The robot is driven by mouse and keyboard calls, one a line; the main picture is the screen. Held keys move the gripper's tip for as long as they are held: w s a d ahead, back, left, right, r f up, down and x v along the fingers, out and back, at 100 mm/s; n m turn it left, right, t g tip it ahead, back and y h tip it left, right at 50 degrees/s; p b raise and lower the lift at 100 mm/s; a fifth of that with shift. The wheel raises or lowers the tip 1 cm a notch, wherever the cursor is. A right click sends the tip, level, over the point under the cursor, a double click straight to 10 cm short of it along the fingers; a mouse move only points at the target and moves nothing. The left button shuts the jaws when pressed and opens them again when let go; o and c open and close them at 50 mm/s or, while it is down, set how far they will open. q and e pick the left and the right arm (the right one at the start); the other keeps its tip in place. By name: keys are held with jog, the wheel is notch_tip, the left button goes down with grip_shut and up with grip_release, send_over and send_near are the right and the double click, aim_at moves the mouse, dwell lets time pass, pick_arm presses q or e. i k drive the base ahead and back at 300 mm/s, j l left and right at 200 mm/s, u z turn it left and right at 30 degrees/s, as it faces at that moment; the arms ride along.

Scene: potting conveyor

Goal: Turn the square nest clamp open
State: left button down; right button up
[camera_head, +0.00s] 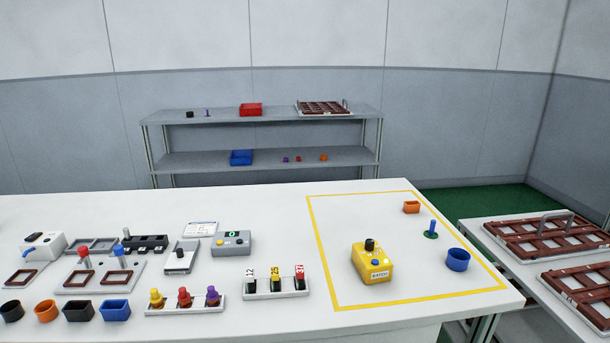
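No part named as the square nest clamp can be picked out for certain. A white plate (133,284) on the left of the white table carries two brown square frames, one at left (77,281) and one at right (114,280). A red-topped lever (83,250) and a blue-topped lever (119,249) stand upright behind them. At far left, another brown square frame (22,277) lies on a plate before a white box (45,243) with a blue lever (29,252). Whether any clamp is open or closed is too small to tell. Neither gripper shows.
Several cups, including a blue one (115,310), stand along the front edge. Racks of coloured plugs (185,308) and numbered switches (276,291) sit mid-table. A yellow box (372,266) stands inside the yellow-taped area, with free room around it. Brown trays (552,236) lie at right.

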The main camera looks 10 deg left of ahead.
aim_at(83, 250)
jog(key=u, duration=1.4)
jog(key=i+j+z, duration=0.1)
jog(key=j+z, duration=0.9)
jog(key=i, duration=0.05)
